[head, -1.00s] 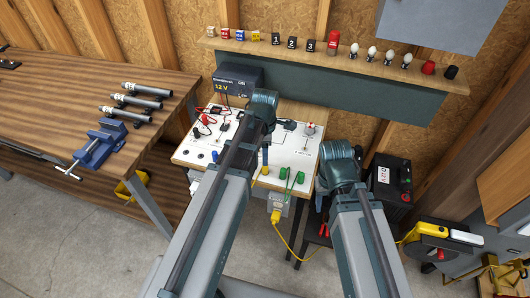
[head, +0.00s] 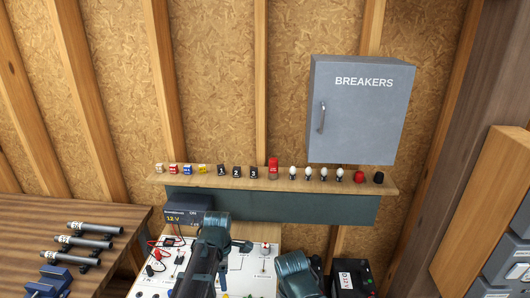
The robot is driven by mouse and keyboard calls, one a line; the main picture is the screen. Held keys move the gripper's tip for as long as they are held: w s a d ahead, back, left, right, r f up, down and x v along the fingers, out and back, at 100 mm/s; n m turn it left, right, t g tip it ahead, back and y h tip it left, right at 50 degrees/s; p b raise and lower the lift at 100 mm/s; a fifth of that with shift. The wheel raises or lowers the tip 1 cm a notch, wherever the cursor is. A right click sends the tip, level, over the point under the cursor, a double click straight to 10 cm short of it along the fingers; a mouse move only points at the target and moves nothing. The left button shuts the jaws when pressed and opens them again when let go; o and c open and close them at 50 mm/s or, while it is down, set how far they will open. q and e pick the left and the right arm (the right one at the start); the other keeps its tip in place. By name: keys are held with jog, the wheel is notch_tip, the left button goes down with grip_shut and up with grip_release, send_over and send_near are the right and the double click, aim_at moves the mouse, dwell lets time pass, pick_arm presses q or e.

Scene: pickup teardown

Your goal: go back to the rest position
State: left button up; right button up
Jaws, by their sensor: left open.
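My left arm reaches up from the bottom in the head view, with its teal joint in front of the white board (head: 240,284). My left gripper (head: 239,246) shows only as a small dark part beside that joint, over the board; it is open and seems to hold nothing. Its fingertips are hard to make out. My right arm's teal joint shows at the bottom edge, right of the board. My right gripper is not visible.
A shelf (head: 225,183) behind the board carries small blocks, bulbs and caps. A grey breaker box (head: 361,115) hangs above it. A 12 V supply (head: 187,216) stands behind the board. A dark battery (head: 352,278) is at right. A wooden bench (head: 60,217) with tubes (head: 80,242) and a blue vise (head: 50,282) is at left.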

pick_arm(q)
jog(key=s+d+f+m+b, duration=0.2)
jog(key=s+d+m, duration=0.3)
jog(key=m, duration=0.6)
jog(key=s+d+f+m+y+b, duration=0.1)
jog(key=s+d+m, duration=0.3)
jog(key=s+m, duration=0.4)
jog(key=f+m+b, duration=0.1)
jog(key=m, duration=0.3)
jog(key=shift+s+d+f, duration=0.15)
jog(key=shift+s+d, duration=0.1)
jog(key=shift+d, duration=0.1)
